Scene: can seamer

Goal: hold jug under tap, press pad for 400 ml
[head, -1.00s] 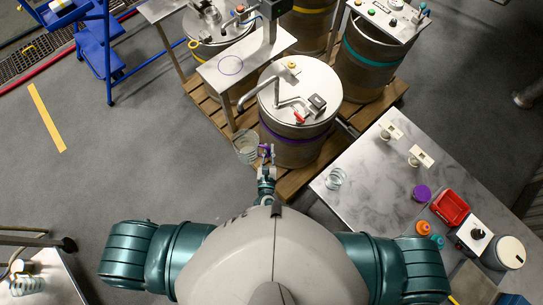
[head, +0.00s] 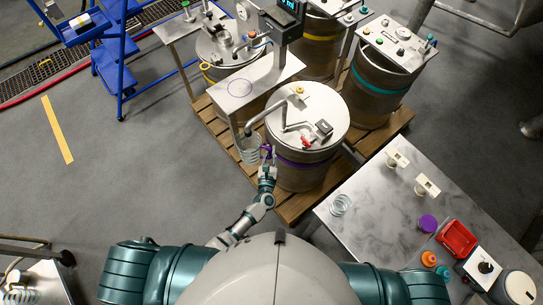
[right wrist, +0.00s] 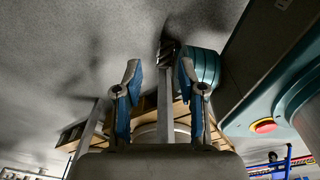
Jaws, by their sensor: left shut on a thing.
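A clear ribbed jug (head: 249,149) with a purple handle (head: 266,152) is beside the drum with the purple band (head: 300,165). My left gripper (head: 267,168) is shut on the jug's handle. The jug is just under the bent tap spout (head: 262,116), which curves out from the drum lid (head: 325,100). A red lever (head: 306,142) and a small dark square pad (head: 323,128) are on the lid. I cannot make out liquid in the jug. My right gripper (right wrist: 160,75) shows only in the right wrist view, its blue fingers apart and nothing between them.
A steel shelf with a purple ring mark (head: 240,88) stands behind the jug. More drums share the wooden pallet (head: 290,208). The right table (head: 375,200) carries a clear coiled glass (head: 341,205), a purple lid (head: 428,222) and a red tray (head: 457,239).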

